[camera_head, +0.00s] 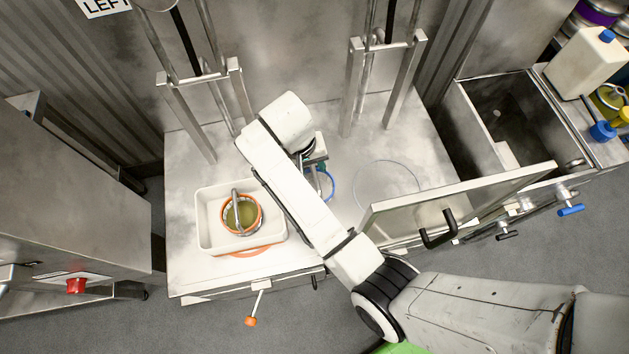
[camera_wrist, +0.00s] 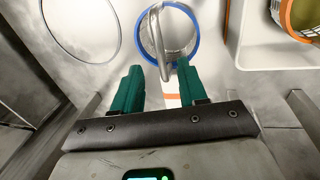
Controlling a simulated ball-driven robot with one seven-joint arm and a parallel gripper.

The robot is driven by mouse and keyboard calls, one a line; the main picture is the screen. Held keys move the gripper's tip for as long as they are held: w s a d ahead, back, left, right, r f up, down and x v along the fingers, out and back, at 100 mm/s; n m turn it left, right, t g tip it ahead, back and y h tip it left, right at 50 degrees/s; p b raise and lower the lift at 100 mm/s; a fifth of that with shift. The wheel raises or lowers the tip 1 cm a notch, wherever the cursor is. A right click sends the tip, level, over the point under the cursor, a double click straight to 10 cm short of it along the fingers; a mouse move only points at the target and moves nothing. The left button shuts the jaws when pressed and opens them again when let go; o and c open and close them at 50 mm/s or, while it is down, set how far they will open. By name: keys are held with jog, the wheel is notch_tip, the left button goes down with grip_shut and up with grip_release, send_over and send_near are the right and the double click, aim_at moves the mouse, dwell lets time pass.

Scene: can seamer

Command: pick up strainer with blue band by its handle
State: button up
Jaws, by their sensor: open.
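The strainer with the blue band (camera_wrist: 180,34) stands on the metal table at the top centre of the wrist view. Its grey arched handle (camera_wrist: 158,42) rises over the rim toward me. My gripper (camera_wrist: 159,68) is open, with its two teal fingers apart and the handle's near end showing between the fingertips. I cannot tell how deep the handle sits between them. In the head view my arm covers most of this strainer, and only part of the blue band (camera_head: 331,186) shows.
A white tray (camera_head: 207,222) stands to the left, holding a strainer with an orange band (camera_head: 230,228). A thin ring outline (camera_head: 357,184) marks the table to the right. Metal uprights (camera_head: 190,122) stand behind. An open panel with a black handle (camera_head: 438,229) rises at the front right.

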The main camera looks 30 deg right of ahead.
aim_at(315, 175)
jog(key=shift+s+d+f+p, duration=0.15)
jog(key=shift+d+f, duration=0.1)
jog(key=shift+f, duration=1.05)
jog(key=shift+d+f+p, duration=0.2)
jog(key=shift+f, duration=1.1)
jog(key=shift+s+d+f+p, duration=0.15)
jog(key=shift+d+f, duration=0.1)
jog(key=shift+f, duration=1.05)
jog(key=shift+w, duration=0.1)
jog(key=shift+c, duration=0.2)
grip_shut()
